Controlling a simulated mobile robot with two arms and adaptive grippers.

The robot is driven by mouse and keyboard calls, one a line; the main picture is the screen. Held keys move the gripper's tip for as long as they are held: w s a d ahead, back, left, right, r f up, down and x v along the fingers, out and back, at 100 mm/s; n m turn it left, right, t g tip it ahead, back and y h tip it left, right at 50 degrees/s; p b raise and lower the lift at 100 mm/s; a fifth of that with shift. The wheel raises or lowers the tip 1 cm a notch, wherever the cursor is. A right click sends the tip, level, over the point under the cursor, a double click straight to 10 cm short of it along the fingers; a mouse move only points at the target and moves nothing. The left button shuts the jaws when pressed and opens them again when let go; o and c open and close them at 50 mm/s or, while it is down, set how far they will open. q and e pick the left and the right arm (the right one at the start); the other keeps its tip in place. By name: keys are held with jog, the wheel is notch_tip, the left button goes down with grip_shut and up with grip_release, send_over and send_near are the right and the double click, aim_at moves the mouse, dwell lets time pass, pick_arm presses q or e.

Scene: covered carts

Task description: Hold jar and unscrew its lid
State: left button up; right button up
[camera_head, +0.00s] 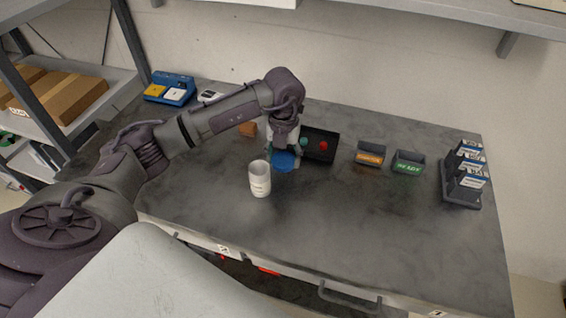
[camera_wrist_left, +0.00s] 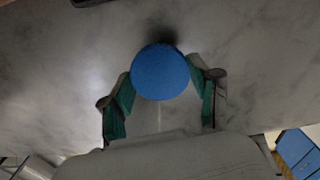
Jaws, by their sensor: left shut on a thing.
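A white jar (camera_head: 260,182) stands upright on the grey table in the head view, with its open top showing. My left gripper (camera_head: 284,152) is just right of and behind the jar, pointing down. It is shut on a round blue lid (camera_head: 286,162), which is apart from the jar. In the left wrist view the blue lid (camera_wrist_left: 160,72) sits between the green-padded fingers of my left gripper (camera_wrist_left: 160,90). The jar cannot be made out in the wrist view. My right gripper is not in view.
Behind the gripper is a dark tray (camera_head: 320,158) with a red and a green knob. An orange-labelled bin (camera_head: 371,154), a green-labelled bin (camera_head: 408,163) and a card rack (camera_head: 464,178) stand to the right. The table's front right is clear.

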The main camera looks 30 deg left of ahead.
aim_at(283, 174)
pick_arm(q)
notch_tip(283, 174, down, 4)
jog(key=shift+w+a+r+p, duration=0.1)
jog(key=shift+r+p, duration=0.05)
jog(key=shift+p, duration=0.55)
jog(key=shift+f, duration=0.25)
jog(key=shift+f, duration=0.25)
jog(key=o, duration=1.3)
jog(key=shift+r, duration=0.1)
